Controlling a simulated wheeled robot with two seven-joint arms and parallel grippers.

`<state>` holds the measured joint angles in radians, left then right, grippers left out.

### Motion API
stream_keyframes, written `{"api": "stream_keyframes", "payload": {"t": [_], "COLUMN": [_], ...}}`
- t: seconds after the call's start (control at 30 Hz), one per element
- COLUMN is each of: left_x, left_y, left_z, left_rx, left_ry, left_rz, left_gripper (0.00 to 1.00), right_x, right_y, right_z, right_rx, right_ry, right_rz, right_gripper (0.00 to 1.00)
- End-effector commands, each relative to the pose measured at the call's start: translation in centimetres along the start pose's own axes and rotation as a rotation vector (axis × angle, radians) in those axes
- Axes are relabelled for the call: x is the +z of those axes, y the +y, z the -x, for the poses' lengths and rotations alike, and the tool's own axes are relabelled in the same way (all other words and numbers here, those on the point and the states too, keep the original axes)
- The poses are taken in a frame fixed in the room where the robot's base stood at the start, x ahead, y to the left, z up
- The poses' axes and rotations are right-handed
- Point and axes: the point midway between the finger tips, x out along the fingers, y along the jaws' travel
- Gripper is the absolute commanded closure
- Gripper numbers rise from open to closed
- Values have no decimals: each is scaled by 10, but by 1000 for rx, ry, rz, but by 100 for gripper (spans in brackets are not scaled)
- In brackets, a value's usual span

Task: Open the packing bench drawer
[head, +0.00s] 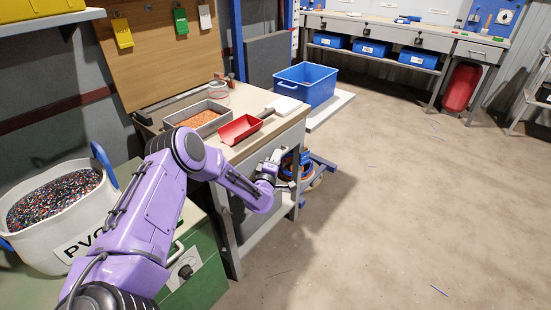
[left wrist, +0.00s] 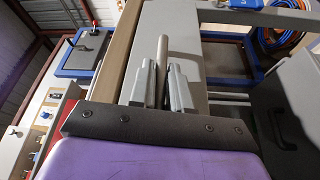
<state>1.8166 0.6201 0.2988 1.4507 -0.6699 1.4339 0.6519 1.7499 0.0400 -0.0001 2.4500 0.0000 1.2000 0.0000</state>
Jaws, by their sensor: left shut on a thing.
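The packing bench (head: 262,136) has a pale wooden top and a grey front, and stands left of centre in the head view. My left gripper (head: 278,163) is at the front of the bench, just below the top's edge. In the left wrist view, the left gripper (left wrist: 161,90) has its two grey fingers on either side of a round bar handle (left wrist: 162,52), shut on it. The grey drawer front (left wrist: 185,25) lies behind the handle. My arm hides part of the drawer in the head view, and no clear gap shows there. My right gripper is not in view.
On the bench are a tray of orange granules (head: 205,112), a red scoop (head: 240,128) and a white-bladed tool (head: 285,107). A blue bin (head: 306,86) stands behind it. A PVC sack (head: 95,215) and green cabinet (head: 205,275) are nearer. Floor to the right is clear.

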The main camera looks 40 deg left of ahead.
Motion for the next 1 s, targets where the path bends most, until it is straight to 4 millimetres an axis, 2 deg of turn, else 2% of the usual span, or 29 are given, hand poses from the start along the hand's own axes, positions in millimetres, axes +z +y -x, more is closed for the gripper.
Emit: {"api": "stream_keyframes", "payload": {"t": [0.17,0.7,0.8,1.0], "left_x": [26,166,186,213], "left_y": [4,30,34,41], "left_z": [8,66,74,85], "left_rx": [-2,-2,-2,-2], "left_ry": [-5,-6,-4,-1], "left_rz": [3,0,0,-1], "left_gripper": [100,100,100,100], "right_x": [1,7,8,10], "right_y": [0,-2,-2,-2], "right_z": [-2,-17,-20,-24], "right_rx": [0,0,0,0], "right_ry": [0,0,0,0], "right_rz": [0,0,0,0], "right_gripper": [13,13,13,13]}}
